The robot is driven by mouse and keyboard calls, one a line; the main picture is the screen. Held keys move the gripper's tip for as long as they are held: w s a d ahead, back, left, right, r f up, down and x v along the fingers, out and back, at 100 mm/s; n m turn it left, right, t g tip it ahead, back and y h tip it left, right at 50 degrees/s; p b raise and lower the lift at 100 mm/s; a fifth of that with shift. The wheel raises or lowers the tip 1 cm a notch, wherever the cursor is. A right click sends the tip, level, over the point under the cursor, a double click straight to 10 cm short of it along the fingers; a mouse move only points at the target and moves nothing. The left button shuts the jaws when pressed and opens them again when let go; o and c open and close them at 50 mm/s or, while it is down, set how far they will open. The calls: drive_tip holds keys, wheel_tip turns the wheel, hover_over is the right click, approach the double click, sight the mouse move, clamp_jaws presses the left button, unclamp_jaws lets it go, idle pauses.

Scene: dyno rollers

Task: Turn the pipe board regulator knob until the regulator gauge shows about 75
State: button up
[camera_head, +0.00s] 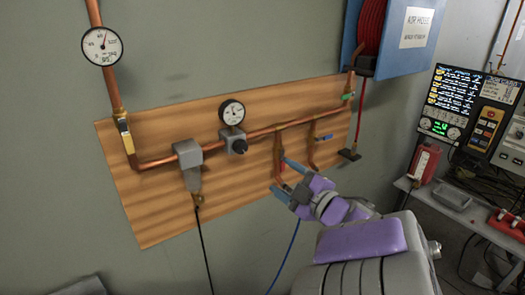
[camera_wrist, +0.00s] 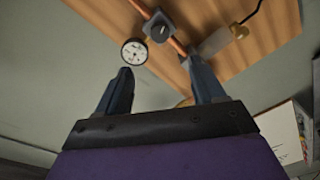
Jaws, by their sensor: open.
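The regulator (camera_head: 232,134) sits on the copper pipe in the middle of the wooden pipe board (camera_head: 150,210). Its dark round knob (camera_head: 239,146) faces out from the board. The small white regulator gauge (camera_head: 232,112) is just above it; its reading is too small to tell. My gripper (camera_head: 284,179) is open and empty, right of and below the knob, apart from it. In the wrist view the knob (camera_wrist: 158,33) and the gauge (camera_wrist: 134,51) show beyond the open fingers (camera_wrist: 160,76), nearer the left finger.
A grey filter (camera_head: 188,153) hangs left of the regulator, with a black hose below. A larger gauge (camera_head: 102,46) is on the upright pipe, above a yellow-handled valve (camera_head: 124,134). Branch pipes with valves lie behind and right of my gripper. A hose reel (camera_head: 388,40) is at upper right.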

sight(244, 151)
drive_tip(key=b+x, duration=0.3)
drive_tip(key=x, duration=1.3)
drive_tip(key=shift+w+a, duration=0.2)
drive_tip(key=shift+a, duration=0.1)
drive_tip(key=shift+c, duration=0.3)
drive_tip(key=c, duration=1)
drive_tip(key=shift+p, duration=0.55)
drive_tip(key=shift+m+p, duration=0.7)
drive_tip(key=shift+p, duration=0.2)
drive_tip(key=shift+f+m+p, duration=0.1)
drive_tip(key=shift+m+p, duration=0.3)
